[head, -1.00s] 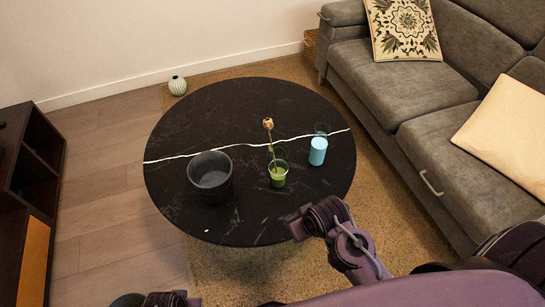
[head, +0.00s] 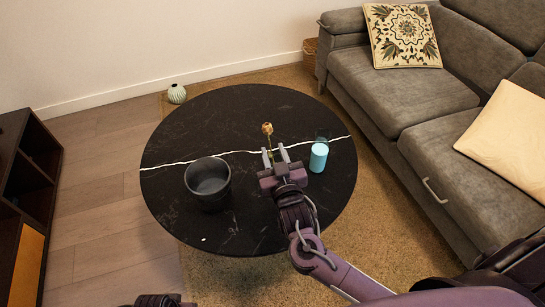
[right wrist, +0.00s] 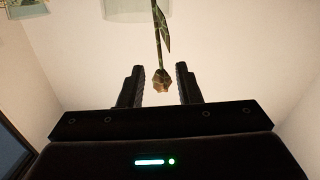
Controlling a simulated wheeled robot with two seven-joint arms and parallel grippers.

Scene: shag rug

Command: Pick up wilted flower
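The wilted flower (head: 267,128), with a dry brownish head on a thin stem, stands above the round black table (head: 250,105). My right gripper (head: 275,155) is open in front of it. In the right wrist view the flower head (right wrist: 161,82) hangs upside down between the two fingers (right wrist: 161,72), with a gap on each side. A clear glass (right wrist: 135,8) shows at the top edge there. In the head view the gripper hides the flower's green glass. Part of my left arm (head: 160,300) shows at the bottom edge; its fingers cannot be made out.
A dark grey pot (head: 208,184) stands on the table left of my right gripper. A light blue cylinder (head: 318,158) stands close to its right, with a dark glass (head: 322,136) behind. A grey sofa (head: 400,100) lies right. The table's back is clear.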

